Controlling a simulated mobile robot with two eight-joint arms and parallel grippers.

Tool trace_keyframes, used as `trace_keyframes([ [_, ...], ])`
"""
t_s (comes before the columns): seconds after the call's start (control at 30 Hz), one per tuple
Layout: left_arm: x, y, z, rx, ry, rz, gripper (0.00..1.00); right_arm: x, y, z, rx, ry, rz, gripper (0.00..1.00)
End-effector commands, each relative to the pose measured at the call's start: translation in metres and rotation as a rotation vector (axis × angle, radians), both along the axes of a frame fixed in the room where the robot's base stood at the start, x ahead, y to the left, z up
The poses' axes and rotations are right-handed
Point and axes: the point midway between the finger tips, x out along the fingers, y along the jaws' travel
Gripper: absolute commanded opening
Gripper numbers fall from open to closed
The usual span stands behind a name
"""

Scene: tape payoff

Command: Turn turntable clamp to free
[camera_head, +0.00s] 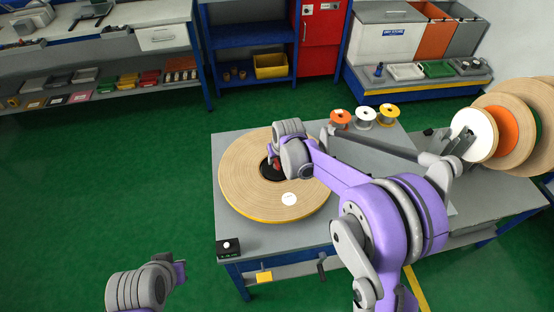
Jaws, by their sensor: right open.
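A large tan tape roll (245,188) with a yellow lower edge lies flat on the grey table (228,148). Its dark centre hub (266,172) shows beside my right gripper, with a small red part (277,163) that may be the turntable clamp. My right gripper (276,168) is over the hub from the right side; its wrist hides most of the clamp and its fingers are hardly visible. I cannot tell whether it touches the clamp. My left wrist shows low at the left, away from the table; its fingers are not clearly visible.
A small black button box (228,248) sits at the table's front left corner. Orange, white and yellow spools (364,117) stand at the table's back. Large upright rolls (520,125) stand at the right. Green floor at the left is clear.

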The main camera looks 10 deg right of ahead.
Motion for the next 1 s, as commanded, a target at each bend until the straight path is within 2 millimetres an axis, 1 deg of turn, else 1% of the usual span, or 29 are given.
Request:
trace_keyframes([
  [0.03,0.0000,0.0000,-0.0001,0.000,0.000,0.000,0.00,0.0023,0.0002,-0.0050,0.000,0.000,0.000,0.45],
  [0.13,0.0000,0.0000,-0.0001,0.000,0.000,0.000,0.00,0.0045,0.0006,-0.0112,0.000,0.000,0.000,0.45],
  [0.43,0.0000,0.0000,-0.0001,0.000,0.000,0.000,0.00,0.0054,0.0006,-0.0136,0.000,0.000,0.000,0.45],
  [0.47,0.0000,0.0000,-0.0001,0.000,0.000,0.000,0.00,0.0053,0.0006,-0.0135,0.000,0.000,0.000,0.43],
  [0.5,0.0000,0.0000,-0.0001,0.000,0.000,0.000,0.00,0.0053,0.0007,-0.0135,0.000,0.000,0.000,0.36],
  [0.57,0.0000,0.0000,-0.0001,0.000,0.000,0.000,0.00,0.0053,0.0006,-0.0134,0.000,0.000,0.000,0.25],
  [0.7,0.0000,0.0000,-0.0001,0.000,0.000,0.000,0.00,0.0053,0.0005,-0.0133,0.000,0.000,0.000,0.00],
  [1.0,-0.0001,0.0000,-0.0002,0.000,0.000,0.000,0.00,0.0053,0.0006,-0.0132,0.000,0.000,0.001,0.00],
])
